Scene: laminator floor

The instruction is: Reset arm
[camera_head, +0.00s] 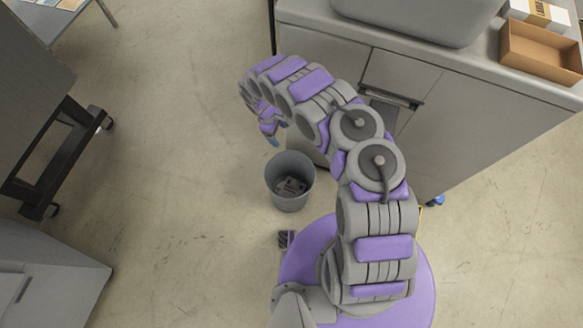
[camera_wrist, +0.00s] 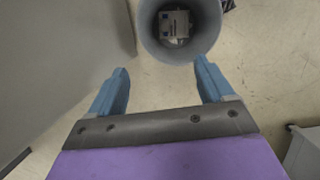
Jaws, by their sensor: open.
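My arm reaches up and curls over to the left in the head view, with my gripper (camera_head: 271,136) pointing down beside the grey cabinet. In the wrist view my gripper (camera_wrist: 163,90) is open, its two blue fingers spread with nothing between them. A grey round bin (camera_head: 290,185) stands on the floor below and in front of the gripper. The bin also shows in the wrist view (camera_wrist: 150,38), just beyond the fingertips. A small grey boxy item (camera_wrist: 174,26) lies inside the bin, apart from the fingers.
A grey cabinet (camera_head: 455,125) stands at the right, with an open cardboard box (camera_head: 541,52) and a large grey unit (camera_head: 425,14) on top. A dark-framed wheeled stand (camera_head: 50,155) and a grey cabinet (camera_head: 45,275) are at the left. The floor (camera_head: 185,130) between is clear.

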